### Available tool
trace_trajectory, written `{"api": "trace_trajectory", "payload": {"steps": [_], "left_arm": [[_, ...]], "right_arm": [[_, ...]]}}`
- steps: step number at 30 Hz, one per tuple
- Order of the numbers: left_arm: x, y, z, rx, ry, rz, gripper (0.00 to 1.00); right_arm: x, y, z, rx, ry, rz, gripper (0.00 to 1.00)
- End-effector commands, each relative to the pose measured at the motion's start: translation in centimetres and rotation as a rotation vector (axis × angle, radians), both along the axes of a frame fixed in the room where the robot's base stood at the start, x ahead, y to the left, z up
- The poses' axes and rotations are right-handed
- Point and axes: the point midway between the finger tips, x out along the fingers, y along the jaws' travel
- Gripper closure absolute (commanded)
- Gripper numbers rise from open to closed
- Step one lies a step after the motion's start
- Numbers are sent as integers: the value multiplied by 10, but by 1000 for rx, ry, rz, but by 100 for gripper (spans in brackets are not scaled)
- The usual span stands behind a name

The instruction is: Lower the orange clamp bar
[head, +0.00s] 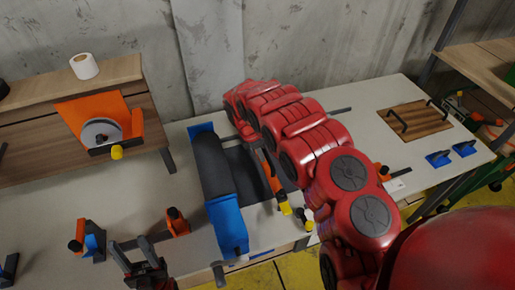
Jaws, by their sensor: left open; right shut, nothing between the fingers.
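A blue-framed device with a dark, rounded body (214,165) stands on the light worktop. An orange bar (273,180), which looks like the clamp bar, slopes beside it on the right and ends in a yellow tip. Its upper end is hidden by my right arm. My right gripper (248,134) is at the far end of the red arm, near the bar's upper end; it is shut and empty, and whether it touches the bar is unclear. My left gripper (143,262) is open and empty at the lower left, apart from the device.
Small orange and blue clamps (176,222) stand left of the device. A wooden board with dark handles (415,120) and blue pieces (437,158) lie right. A concrete wall closes the back.

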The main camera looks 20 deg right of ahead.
Motion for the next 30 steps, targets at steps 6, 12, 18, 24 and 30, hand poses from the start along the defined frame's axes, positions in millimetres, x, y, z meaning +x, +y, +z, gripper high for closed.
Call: {"api": "trace_trajectory", "payload": {"steps": [6, 12, 18, 24, 30], "left_arm": [[0, 0, 16, 0, 1, 0, 50], [0, 0, 19, 0, 1, 0, 50], [0, 0, 19, 0, 1, 0, 50], [0, 0, 18, 0, 1, 0, 50], [0, 0, -2, 0, 1, 0, 50]], "right_arm": [[0, -5, -19, 3, 0, -2, 100], [-1, -8, -30, 2, 1, -2, 100], [0, -9, -31, 1, 0, -2, 100], [0, -9, -31, 1, 0, -2, 100], [0, -9, -54, 1, 0, -2, 100]]}}
